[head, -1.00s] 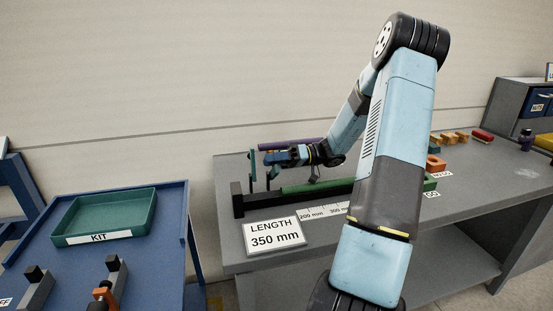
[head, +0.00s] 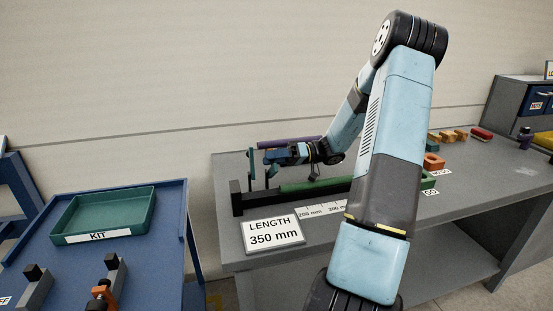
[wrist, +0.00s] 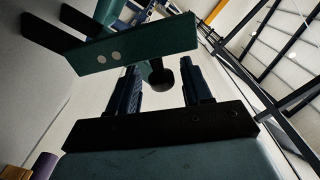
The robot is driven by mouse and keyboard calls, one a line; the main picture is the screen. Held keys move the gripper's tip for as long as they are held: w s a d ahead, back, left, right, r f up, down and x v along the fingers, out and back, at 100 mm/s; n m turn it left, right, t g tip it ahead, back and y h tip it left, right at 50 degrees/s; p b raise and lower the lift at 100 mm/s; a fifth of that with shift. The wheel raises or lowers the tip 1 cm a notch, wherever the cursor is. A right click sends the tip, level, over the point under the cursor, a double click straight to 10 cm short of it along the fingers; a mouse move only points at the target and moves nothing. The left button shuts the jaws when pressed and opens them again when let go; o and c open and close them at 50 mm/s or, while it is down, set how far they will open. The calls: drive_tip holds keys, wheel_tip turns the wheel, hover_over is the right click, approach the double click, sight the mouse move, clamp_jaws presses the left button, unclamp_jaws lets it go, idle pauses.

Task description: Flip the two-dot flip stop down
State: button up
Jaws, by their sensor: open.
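The two-dot flip stop (wrist: 110,57) is a dark teal bar with two pale dots, crossing the upper left of the wrist view close beyond my fingertips. My gripper (wrist: 160,70) is open, its two dark fingers apart with a dark round knob (wrist: 161,74) showing between them. I cannot tell whether it touches the stop. In the head view my gripper (head: 270,157) is at the left end of the bench fixture, beside upright teal stops (head: 252,164). Which of these has two dots is too small to tell there.
A green bar (head: 313,186) lies along the dark fixture, and a purple rod (head: 290,142) lies behind. A LENGTH 350 mm card (head: 273,232) stands in front. A blue table with a green KIT tray (head: 100,232) is at left. Several coloured parts lie at right.

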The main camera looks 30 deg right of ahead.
drive_tip(key=v, duration=0.7)
drive_tip(key=shift+d, duration=0.1)
drive_tip(key=shift+c, duration=0.2)
